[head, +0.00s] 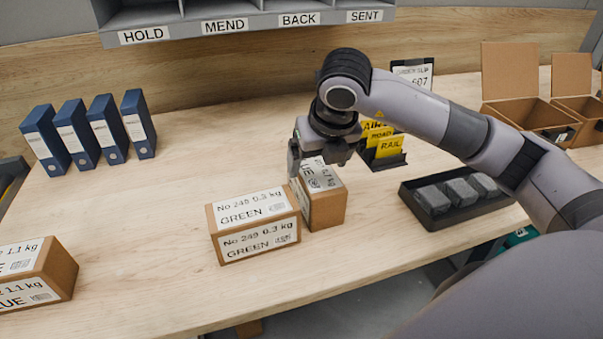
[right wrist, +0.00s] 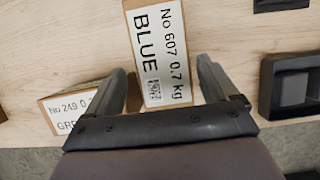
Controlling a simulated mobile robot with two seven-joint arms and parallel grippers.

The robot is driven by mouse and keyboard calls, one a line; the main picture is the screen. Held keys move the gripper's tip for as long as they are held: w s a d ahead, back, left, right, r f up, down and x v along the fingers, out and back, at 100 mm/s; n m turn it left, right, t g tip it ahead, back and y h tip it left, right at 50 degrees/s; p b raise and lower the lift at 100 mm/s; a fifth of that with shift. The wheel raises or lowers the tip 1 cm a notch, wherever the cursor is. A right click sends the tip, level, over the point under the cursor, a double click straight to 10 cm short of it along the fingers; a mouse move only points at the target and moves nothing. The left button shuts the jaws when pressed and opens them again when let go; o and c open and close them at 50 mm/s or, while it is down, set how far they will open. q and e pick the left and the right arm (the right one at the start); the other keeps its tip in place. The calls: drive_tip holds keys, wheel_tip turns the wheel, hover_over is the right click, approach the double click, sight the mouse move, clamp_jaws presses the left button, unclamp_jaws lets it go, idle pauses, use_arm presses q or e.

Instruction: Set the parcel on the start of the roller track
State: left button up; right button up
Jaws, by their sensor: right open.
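A brown parcel (head: 325,209) stands on the table, partly hidden by my right gripper (head: 318,160). In the right wrist view its top label reads No 607, 0.7 kg, BLUE, and the parcel (right wrist: 165,50) lies between the two fingers. My right gripper (right wrist: 165,75) is open, with one finger on each side of the parcel; whether they touch it I cannot tell. A slip (head: 422,76) at the back shows 607. No roller track shows in either view. My left gripper is not in view.
A No 249 GREEN parcel (head: 258,240) stands close at its left. Another parcel (head: 58,272) is at the far left. The middle left is clear.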

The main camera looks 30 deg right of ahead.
sight(316, 171)
drive_tip(key=shift+w, duration=0.2)
drive_tip(key=shift+w+f, duration=0.1)
drive_tip(key=shift+f, duration=0.15)
drive_tip(key=p+x, duration=0.1)
drive_tip(key=x, duration=0.4)
drive_tip(key=shift+d+f+p, duration=0.2)
drive_tip(key=shift+p, duration=0.1)
drive_tip(key=shift+w+f, duration=0.1)
drive_tip(key=shift+f, duration=0.45)
drive_tip(key=shift+f+b, duration=0.25)
drive_tip(key=shift+b, duration=0.25)
drive_tip(key=shift+w+r, duration=0.1)
drive_tip(key=c, duration=1.3)
drive_tip(key=shift+r, duration=0.1)
drive_tip(key=shift+c, duration=0.2)
